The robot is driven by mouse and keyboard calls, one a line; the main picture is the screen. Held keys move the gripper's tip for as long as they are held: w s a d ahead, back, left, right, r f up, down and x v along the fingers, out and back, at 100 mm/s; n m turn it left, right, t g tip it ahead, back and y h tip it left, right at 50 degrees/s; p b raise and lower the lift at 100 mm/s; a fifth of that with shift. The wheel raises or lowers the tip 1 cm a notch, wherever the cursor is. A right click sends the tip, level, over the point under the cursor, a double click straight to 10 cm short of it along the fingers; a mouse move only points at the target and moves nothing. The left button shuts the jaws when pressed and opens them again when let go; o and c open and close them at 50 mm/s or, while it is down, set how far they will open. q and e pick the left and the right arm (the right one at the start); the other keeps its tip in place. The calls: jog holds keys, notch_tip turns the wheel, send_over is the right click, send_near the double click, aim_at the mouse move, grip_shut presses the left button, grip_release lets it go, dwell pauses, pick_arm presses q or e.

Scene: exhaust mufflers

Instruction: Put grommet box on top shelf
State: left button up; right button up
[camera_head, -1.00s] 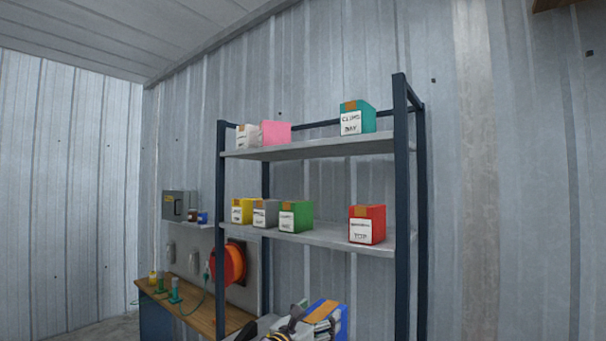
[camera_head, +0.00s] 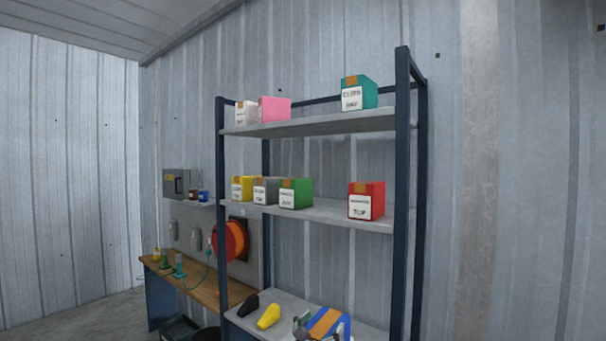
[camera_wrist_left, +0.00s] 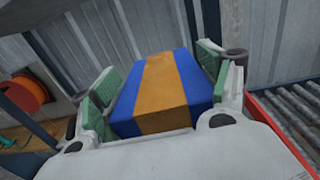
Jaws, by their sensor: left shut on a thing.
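A blue box with an orange stripe (camera_head: 342,325) shows at the bottom edge of the head view, in front of the lower shelf. In the left wrist view the blue box (camera_wrist_left: 195,80) sits between the green-padded fingers of my left gripper (camera_wrist_left: 158,72), which is shut on it. No label shows on it. A red box (camera_head: 372,193) on the middle shelf has a label reading "TOP"; its smaller word is unreadable. The top shelf (camera_head: 315,125) holds a white box, a pink box (camera_head: 275,109) and a teal box (camera_head: 364,92). My right gripper is out of view.
The top shelf has free room between the pink and teal boxes. Yellow, grey and green boxes (camera_head: 300,194) stand on the middle shelf (camera_head: 330,213). The lower shelf (camera_head: 265,297) holds a black item and a yellow item. Dark posts (camera_head: 402,190) bound the rack.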

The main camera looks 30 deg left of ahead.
pick_arm(q)
jog(key=s+d+f, duration=0.3)
jog(key=f, duration=0.5)
jog(key=s+d+f, duration=0.3)
jog(key=f, duration=0.6)
jog(key=s+d+f, duration=0.3)
jog(key=f, duration=0.5)
jog(key=shift+s+f+y, duration=0.25)
jog(key=shift+f+y, duration=0.05)
jog(key=shift+f, duration=0.1)
